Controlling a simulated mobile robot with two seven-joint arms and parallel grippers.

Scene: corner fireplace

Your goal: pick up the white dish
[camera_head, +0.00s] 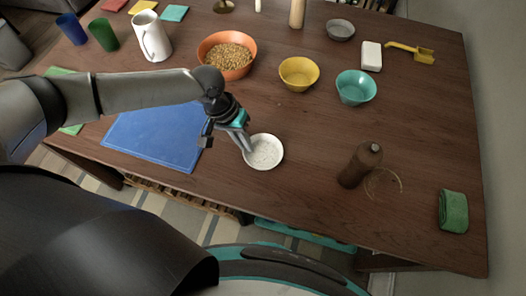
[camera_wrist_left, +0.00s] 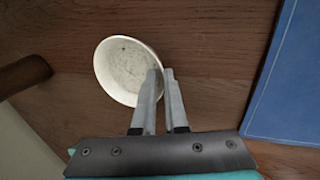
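The white dish (camera_head: 267,154) is a small round shallow bowl near the front middle of the table, right of the blue mat. My left gripper (camera_head: 248,147) reaches down at the dish's left rim. In the left wrist view, the dish (camera_wrist_left: 124,68) lies under the left finger, and the fingers (camera_wrist_left: 161,75) are close together with the rim between them, one finger inside and one outside. The gripper looks shut on the rim. I cannot tell whether the dish is off the table. My right gripper is not in view.
The blue mat (camera_head: 155,138) lies left of the dish. A brown bottle (camera_head: 360,165) and a clear glass (camera_head: 384,184) stand to the right. Yellow (camera_head: 298,74), teal (camera_head: 356,88) and orange (camera_head: 226,55) bowls stand behind. A green cloth (camera_head: 453,211) lies at the far right.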

